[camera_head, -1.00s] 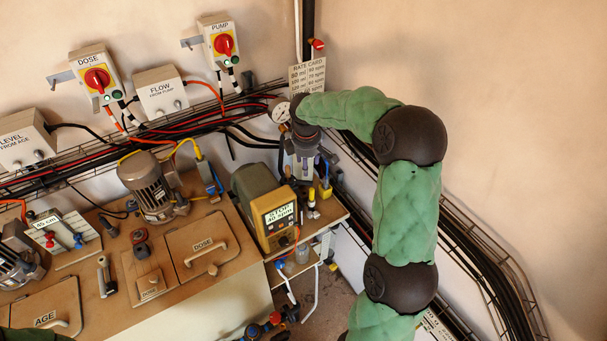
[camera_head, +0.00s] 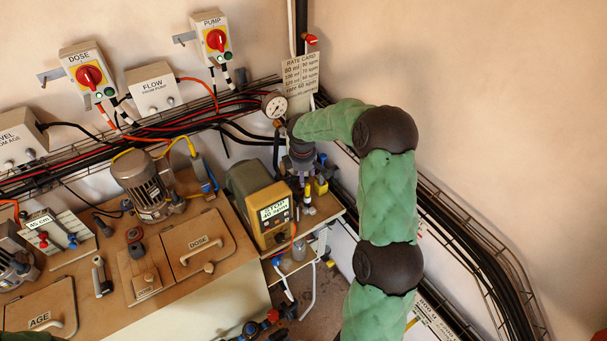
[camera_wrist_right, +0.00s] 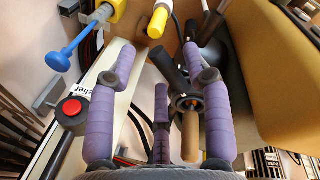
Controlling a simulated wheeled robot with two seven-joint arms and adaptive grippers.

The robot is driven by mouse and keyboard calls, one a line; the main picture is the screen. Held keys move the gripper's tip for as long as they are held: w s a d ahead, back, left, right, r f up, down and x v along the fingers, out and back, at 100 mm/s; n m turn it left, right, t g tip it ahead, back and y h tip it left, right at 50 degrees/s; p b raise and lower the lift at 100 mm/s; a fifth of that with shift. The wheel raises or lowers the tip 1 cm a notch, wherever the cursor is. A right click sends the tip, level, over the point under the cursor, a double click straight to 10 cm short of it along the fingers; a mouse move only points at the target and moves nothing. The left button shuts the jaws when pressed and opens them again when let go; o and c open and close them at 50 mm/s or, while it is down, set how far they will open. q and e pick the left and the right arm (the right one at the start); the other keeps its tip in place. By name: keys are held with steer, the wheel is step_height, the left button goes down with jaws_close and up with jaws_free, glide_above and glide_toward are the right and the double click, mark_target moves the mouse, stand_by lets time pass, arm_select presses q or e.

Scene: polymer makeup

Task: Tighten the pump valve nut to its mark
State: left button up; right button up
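The dosing pump (camera_head: 258,205) stands on a small shelf, its display reading STOP and 40 spm. My right gripper (camera_head: 301,157) reaches down beside the pump, close to the fittings at its right; the arm hides part of that area. In the right wrist view its purple fingers (camera_wrist_right: 165,60) are spread apart, with a black fitting (camera_wrist_right: 174,72) and a tan cylinder (camera_wrist_right: 190,137) between or behind them. I cannot tell whether they touch. I cannot pick out the valve nut or its mark. Only a green sliver of my left arm shows at the lower left.
A yellow-capped fitting (camera_wrist_right: 156,24), a blue knob (camera_wrist_right: 59,61) and a red button (camera_wrist_right: 70,107) lie around the fingers in the right wrist view. A pressure gauge (camera_head: 274,105) and rate card (camera_head: 300,74) stand behind. The wall and cable trays (camera_head: 480,240) bound the right side.

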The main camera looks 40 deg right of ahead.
jaws_close()
steer(key=shift+a, duration=0.1)
steer(key=shift+s+a+m+g+h+b, duration=0.1)
steer(key=shift+s+a+m+g+b, duration=0.15)
steer(key=shift+a+m+b, duration=0.55)
steer(key=shift+s+a+m+g+h+b, duration=0.15)
steer(key=shift+s+a+m+b, duration=0.15)
steer(key=shift+m, duration=1.05)
steer(key=shift+s+a+m+g+h+b, duration=0.1)
steer(key=shift+s+a+m+g+b, duration=0.3)
steer(key=shift+m, duration=0.65)
steer(key=shift+w+a, duration=0.1)
steer(key=shift+o, duration=0.3)
jaws_free()
